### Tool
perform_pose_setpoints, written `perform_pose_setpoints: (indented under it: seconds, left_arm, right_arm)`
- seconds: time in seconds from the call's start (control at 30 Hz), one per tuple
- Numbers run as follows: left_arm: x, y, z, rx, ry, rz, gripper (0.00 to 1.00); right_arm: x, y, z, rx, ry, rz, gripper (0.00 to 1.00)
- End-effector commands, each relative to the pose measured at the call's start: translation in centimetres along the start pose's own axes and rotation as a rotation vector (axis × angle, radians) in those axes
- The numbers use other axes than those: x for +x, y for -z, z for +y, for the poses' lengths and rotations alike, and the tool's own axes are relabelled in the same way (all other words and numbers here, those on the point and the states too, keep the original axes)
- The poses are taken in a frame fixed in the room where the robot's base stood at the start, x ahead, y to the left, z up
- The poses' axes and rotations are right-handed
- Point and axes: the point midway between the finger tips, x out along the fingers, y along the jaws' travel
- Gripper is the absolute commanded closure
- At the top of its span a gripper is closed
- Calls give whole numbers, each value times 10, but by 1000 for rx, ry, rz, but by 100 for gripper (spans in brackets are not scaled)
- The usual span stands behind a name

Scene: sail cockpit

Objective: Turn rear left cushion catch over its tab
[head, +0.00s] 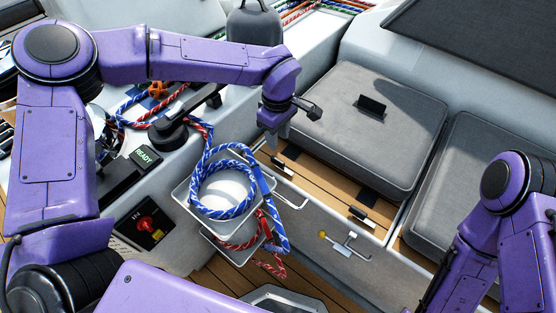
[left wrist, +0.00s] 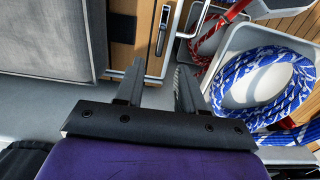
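The left cushion (head: 365,120) is grey and lies on the bench with a dark tab on top; its edge also shows in the left wrist view (left wrist: 50,40). A small catch with a pale plate and a dark part (head: 282,166) sits on the wooden strip along the cushion's front edge, and shows in the left wrist view (left wrist: 162,32). My left gripper (head: 281,130) is above the strip near this catch. In the left wrist view its two fingers (left wrist: 159,76) are apart and empty, with the catch beyond their tips. My right gripper is out of view.
A similar catch (head: 362,216) sits farther right on the strip. A pale bin with a coiled blue rope (head: 222,182) stands left of the bench front. A winch (head: 170,130) and ropes lie beneath my left arm.

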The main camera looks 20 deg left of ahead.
Motion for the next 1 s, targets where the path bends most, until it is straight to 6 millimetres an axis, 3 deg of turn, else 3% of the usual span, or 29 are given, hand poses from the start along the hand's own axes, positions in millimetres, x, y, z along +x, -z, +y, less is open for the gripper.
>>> perform_pose_setpoints:
  seconds: [0.2, 0.4, 0.77, 0.9, 1.0]
  left_arm:
    - [51, -1, -1, 1, 5, -1, 62]
    - [85, 0, 0, 0, 2, 1, 62]
    - [93, 0, 0, 0, 0, 0, 62]
    - [93, 0, 0, 0, 0, 0, 100]
    - [93, 0, 0, 0, 0, 0, 100]
  right_arm:
    - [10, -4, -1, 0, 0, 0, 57]
    - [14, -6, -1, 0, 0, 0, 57]
    - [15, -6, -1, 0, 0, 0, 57]
    - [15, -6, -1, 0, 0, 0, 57]
    - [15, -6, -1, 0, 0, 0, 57]
